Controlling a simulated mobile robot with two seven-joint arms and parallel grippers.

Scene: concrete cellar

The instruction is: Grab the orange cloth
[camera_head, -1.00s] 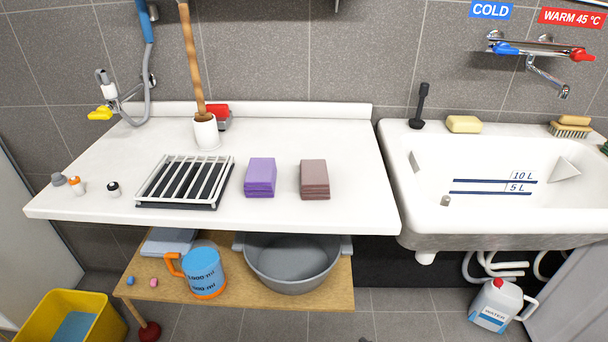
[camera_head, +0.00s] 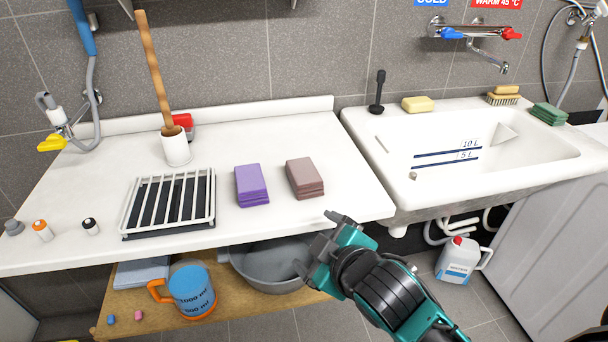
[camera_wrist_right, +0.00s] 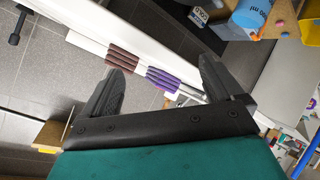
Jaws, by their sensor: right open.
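No cloth of a clear orange colour shows in these views. A folded brownish-mauve cloth stack (camera_head: 305,177) lies on the white counter, right of a folded purple cloth stack (camera_head: 251,185). In the right wrist view the brownish stack (camera_wrist_right: 123,57) and the purple stack (camera_wrist_right: 170,79) show beyond the fingers. My right gripper (camera_head: 318,243) is open and empty, in front of the counter's front edge, below and right of both stacks. Its spread fingers (camera_wrist_right: 163,75) also show in the wrist view. My left gripper is out of view.
A white rack (camera_head: 170,200) stands left of the stacks, with a plunger in a white holder (camera_head: 176,150) behind. The sink (camera_head: 410,215) is at right, with a green cloth (camera_head: 548,114) on its rim. A grey basin (camera_head: 270,275) and jug (camera_head: 192,290) sit on the shelf below.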

